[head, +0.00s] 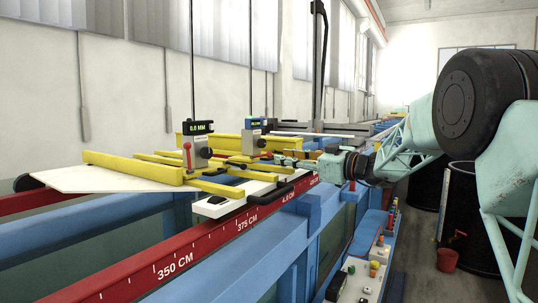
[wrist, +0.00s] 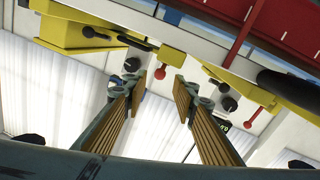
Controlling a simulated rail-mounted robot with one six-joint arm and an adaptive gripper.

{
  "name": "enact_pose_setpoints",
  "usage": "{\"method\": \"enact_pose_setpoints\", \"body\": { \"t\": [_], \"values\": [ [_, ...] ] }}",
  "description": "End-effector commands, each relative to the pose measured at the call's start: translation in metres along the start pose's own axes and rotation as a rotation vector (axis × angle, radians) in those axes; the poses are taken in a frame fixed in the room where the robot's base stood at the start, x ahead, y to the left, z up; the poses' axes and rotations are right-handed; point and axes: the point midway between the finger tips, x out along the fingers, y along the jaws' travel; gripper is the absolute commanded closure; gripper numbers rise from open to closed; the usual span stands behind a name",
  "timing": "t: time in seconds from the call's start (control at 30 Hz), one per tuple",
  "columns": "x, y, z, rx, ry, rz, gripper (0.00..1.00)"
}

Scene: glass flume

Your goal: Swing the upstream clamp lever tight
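Two clamp levers with red knobs sit on the carriage. In the head view one lever (head: 187,147) is at the nearer gauge and another (head: 262,142) at the farther gauge; both stand about upright. I cannot tell which is upstream. My gripper (head: 285,160) reaches in from the right, close to the farther gauge. In the wrist view my gripper (wrist: 162,85) is open, its two padded fingers apart. One red knob (wrist: 160,73) shows in the gap near the fingertips; contact is not visible. The other red knob (wrist: 247,125) is right of the right finger.
Yellow bars (head: 140,167) and a white plate (head: 110,179) lie across the flume. The nearer gauge (head: 198,140) reads 0.0 MM. A black handle (head: 287,191) is on the carriage's near side. A red scale rail (head: 210,244) runs along the front.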

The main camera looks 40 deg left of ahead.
Motion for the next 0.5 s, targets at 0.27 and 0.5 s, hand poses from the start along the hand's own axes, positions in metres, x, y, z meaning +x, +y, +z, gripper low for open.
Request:
{"method": "enact_pose_setpoints", "body": {
  "t": [0.27, 0.5],
  "values": [
    [0.038, 0.000, -0.001, -0.002, 0.000, -0.001, 0.74],
    [0.065, 0.000, -0.001, -0.001, 0.000, -0.001, 0.74]
  ]
}}
